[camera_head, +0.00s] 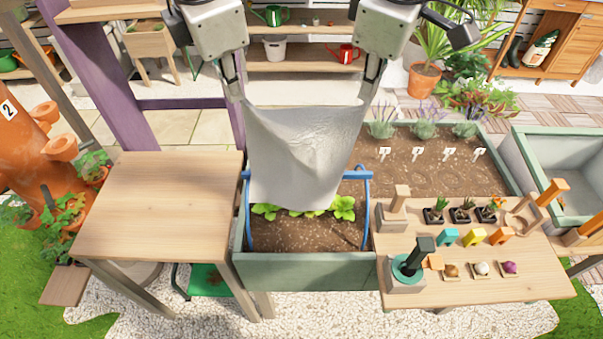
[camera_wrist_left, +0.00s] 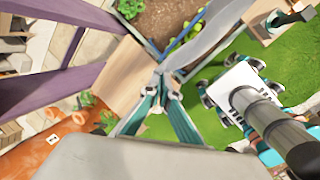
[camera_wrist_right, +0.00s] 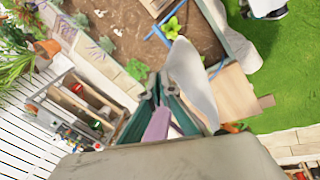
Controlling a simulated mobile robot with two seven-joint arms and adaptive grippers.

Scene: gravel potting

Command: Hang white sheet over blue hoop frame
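The white sheet (camera_head: 300,150) hangs between my two grippers above the planter, its upper corners at the fingertips and its lower edge near the seedlings. My left gripper (camera_head: 240,98) is shut on the sheet's upper left corner; the sheet also shows at its fingertips in the left wrist view (camera_wrist_left: 190,52). My right gripper (camera_head: 364,100) is shut on the upper right corner, and the sheet shows in the right wrist view (camera_wrist_right: 190,80). The blue hoop frame (camera_head: 368,205) stands in the planter (camera_head: 300,270) around green seedlings (camera_head: 343,208). The sheet hides much of the frame's far part.
A bare wooden table (camera_head: 160,200) stands left of the planter. A wooden table (camera_head: 480,275) on the right carries seedling pots, coloured blocks and bulbs. A purple post (camera_head: 95,60) rises at the left. The large soil bed (camera_head: 430,170) lies behind.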

